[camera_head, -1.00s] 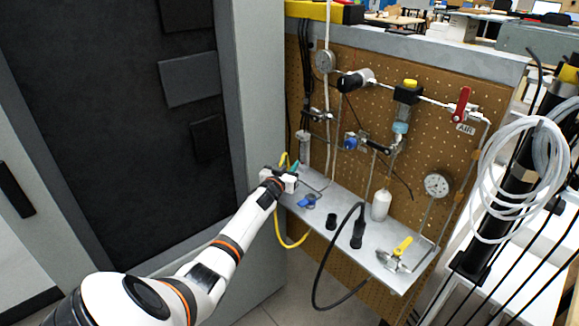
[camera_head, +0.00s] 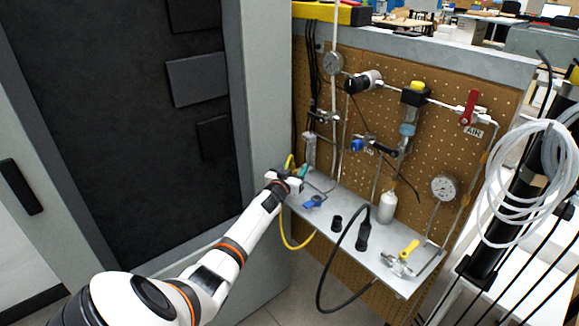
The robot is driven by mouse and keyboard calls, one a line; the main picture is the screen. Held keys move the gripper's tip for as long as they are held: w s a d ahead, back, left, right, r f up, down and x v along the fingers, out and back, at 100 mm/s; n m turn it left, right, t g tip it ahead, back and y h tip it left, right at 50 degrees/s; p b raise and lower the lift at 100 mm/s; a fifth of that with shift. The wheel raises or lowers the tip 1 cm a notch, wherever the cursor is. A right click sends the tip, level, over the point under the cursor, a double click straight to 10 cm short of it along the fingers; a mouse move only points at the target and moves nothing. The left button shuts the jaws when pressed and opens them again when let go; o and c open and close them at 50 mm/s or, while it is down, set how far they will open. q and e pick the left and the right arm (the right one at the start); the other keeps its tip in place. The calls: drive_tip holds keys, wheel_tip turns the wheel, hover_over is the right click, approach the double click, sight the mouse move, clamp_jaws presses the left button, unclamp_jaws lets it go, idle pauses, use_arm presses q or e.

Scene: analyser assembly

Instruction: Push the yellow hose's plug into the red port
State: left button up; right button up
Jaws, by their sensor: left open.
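The yellow hose (camera_head: 285,228) hangs in a loop off the front left of the metal shelf, and its upper part shows just behind my left gripper. My left gripper (camera_head: 294,182) is at the shelf's left end, beside the hose; its jaws are open, though the fingertips are small and partly hidden. A small teal piece (camera_head: 304,170) shows right by the fingers; I cannot tell whether it belongs to the hose. I cannot make out the hose's plug or a red port here. My right gripper is not in view.
The metal shelf (camera_head: 350,238) carries a blue valve (camera_head: 314,202), black fittings, a white bottle (camera_head: 387,207) and a yellow-handled valve (camera_head: 408,249). A black hose (camera_head: 327,272) hangs over its front. A pegboard (camera_head: 445,135) with gauges and a red lever (camera_head: 470,108) rises behind. A grey cabinet stands left.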

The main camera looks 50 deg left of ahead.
use_arm(q)
drive_tip(key=v, duration=1.1)
drive_tip(key=shift+s+p, duration=0.3)
drive_tip(key=shift+s, duration=0.05)
drive_tip(key=shift+d, duration=0.1)
